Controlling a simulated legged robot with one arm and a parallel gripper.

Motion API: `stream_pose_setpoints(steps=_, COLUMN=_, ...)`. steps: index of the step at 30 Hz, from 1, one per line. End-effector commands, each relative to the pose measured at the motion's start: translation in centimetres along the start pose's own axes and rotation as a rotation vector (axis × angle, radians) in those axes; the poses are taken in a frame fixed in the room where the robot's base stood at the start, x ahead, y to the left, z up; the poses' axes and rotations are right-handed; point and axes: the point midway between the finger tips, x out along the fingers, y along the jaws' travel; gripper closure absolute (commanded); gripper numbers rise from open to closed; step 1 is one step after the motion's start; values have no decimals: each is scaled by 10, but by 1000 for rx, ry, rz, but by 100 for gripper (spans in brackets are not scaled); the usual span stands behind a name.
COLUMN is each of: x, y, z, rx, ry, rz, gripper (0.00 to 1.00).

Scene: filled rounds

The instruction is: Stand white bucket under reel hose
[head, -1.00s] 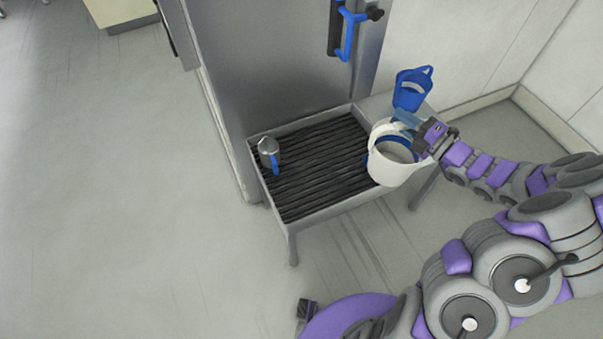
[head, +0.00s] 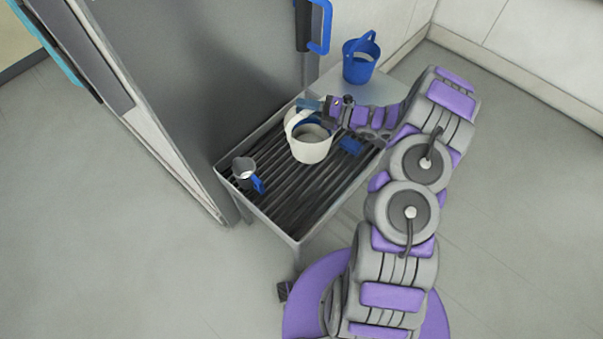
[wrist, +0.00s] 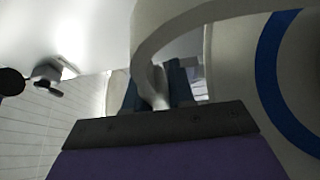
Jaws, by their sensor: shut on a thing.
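The white bucket (head: 311,150) is over the slatted grate of the metal stand, right of its middle; I cannot tell whether its base touches the slats. My gripper (head: 313,105) is shut on the bucket's white handle at the back of the rim. In the wrist view the handle (wrist: 160,45) arches between my fingers (wrist: 160,88), and the bucket's side with a blue band (wrist: 277,85) fills the right. A blue-handled hose reel part cannot be made out for certain; a blue handle (head: 322,30) shows on the grey upright panel.
A metal jug with a blue handle (head: 244,172) stands at the grate's left end. A blue bucket (head: 359,58) stands on the plain shelf behind right. The slatted grate (head: 290,200) is bare in front of the white bucket.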

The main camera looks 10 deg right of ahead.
Motion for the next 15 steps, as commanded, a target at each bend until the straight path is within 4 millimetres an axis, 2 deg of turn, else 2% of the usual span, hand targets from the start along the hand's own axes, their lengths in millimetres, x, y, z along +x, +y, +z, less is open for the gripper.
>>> stream_pose_setpoints(steps=1, x=3, y=-19, z=-2, rx=2, ry=23, rz=-1, gripper=100)
stream_pose_setpoints(steps=3, x=8, y=-35, z=-6, rx=5, ry=52, rz=1, gripper=100)
stream_pose_setpoints(steps=15, x=19, y=-84, z=-14, rx=2, ry=111, rz=1, gripper=100)
